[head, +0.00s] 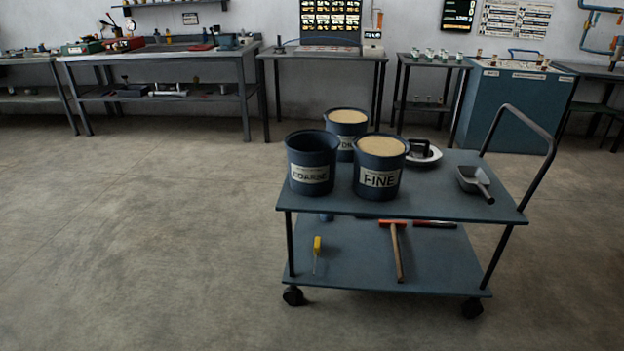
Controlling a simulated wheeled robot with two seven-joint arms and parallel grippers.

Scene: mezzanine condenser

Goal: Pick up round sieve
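A low round object with a pale rim and a dark handle-like part (424,155) lies on the cart's top shelf, behind and right of the FINE bucket. It may be the round sieve, but it is too small to tell, and the bucket may hide part of its left side. No other thing in view looks clearly like a round sieve. Neither of my grippers is in view.
A two-shelf cart (450,206) stands ahead on open concrete floor. It bears the COARSE bucket (311,174), FINE bucket (379,180), a third bucket (345,125) and a scoop (474,182). A hammer (397,250) lies below. Workbenches (160,58) line the wall.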

